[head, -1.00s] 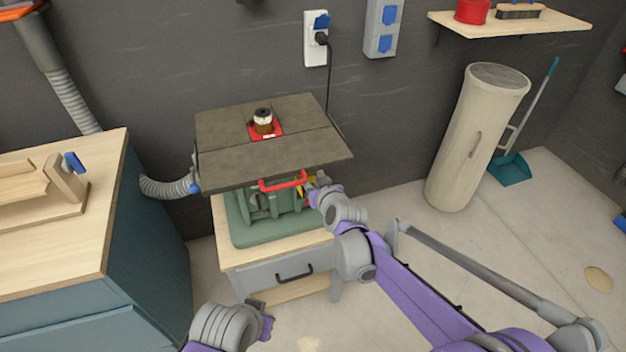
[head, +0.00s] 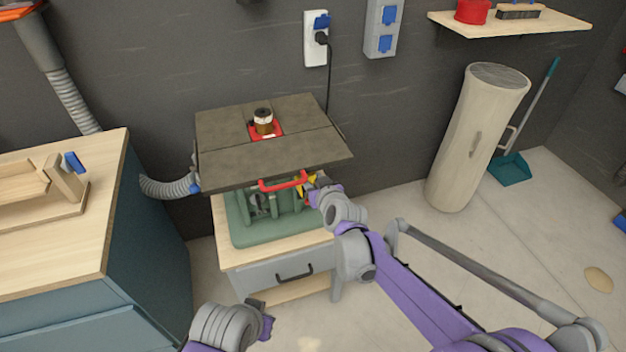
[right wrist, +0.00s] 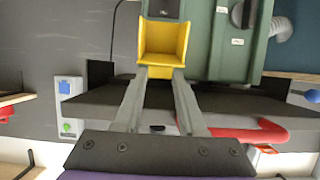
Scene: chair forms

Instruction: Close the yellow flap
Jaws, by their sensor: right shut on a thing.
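The yellow flap (right wrist: 163,42) shows in the right wrist view as an open, tray-like yellow piece with raised sides on the green machine body (right wrist: 238,50). In the head view only a small part of the flap (head: 312,179) shows under the table top's right front edge. My right gripper (right wrist: 161,76) has its two grey fingers at the flap's near edge and is shut on it. In the head view my right gripper (head: 316,189) partly hides the flap. My left gripper (head: 262,314) is low in the head view, away from the machine; its finger gap is unclear.
The dark table top (head: 270,140) overhangs the green machine, with a red handle (head: 284,182) close left of my right gripper. A wooden stand with a grey drawer (head: 285,272) is below. A workbench (head: 60,220) is at left. The floor at right is mostly clear.

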